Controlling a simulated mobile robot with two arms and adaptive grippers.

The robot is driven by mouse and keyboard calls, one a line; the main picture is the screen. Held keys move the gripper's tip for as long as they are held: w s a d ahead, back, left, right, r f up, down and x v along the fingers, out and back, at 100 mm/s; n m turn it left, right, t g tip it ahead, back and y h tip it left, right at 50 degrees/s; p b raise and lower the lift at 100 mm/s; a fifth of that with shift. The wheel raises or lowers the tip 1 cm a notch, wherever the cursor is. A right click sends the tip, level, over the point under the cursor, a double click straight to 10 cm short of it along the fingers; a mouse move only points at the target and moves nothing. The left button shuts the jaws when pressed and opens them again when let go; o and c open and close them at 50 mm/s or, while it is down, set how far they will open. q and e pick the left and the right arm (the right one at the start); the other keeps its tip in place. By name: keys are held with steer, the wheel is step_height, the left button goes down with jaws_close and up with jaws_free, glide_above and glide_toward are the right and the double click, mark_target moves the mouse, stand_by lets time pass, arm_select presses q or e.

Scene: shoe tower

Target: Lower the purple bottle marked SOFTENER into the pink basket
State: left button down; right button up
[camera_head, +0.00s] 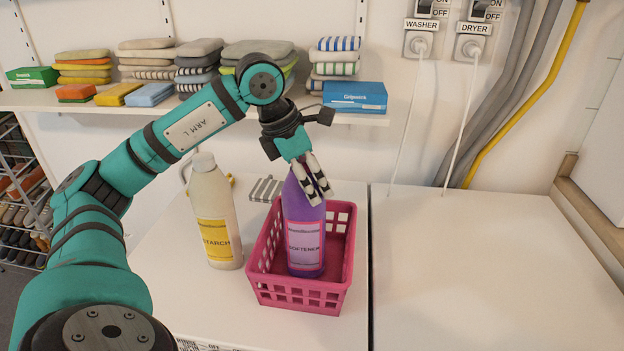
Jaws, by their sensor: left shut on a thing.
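The purple SOFTENER bottle (306,243) stands upright inside the outline of the pink basket (297,291). Its lower end shows in front of the basket's inner floor; whether it touches the floor is hard to tell. My left gripper (318,190) comes down from above and is shut on the upper part of the bottle. The bottle's cap and neck are hidden by the fingers. The basket sits on the white machine top, and no other item shows in it. My right gripper is not in view.
A white STARCH bottle (214,215) stands just left of the basket. A shelf (200,105) with folded towels and boxes is at the back. The right white top (480,270) is clear.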

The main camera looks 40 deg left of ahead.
arm_select(q)
steer(key=shift+r, duration=0.1)
steer(key=shift+c, duration=2)
jaws_free()
steer(key=v, duration=1.2)
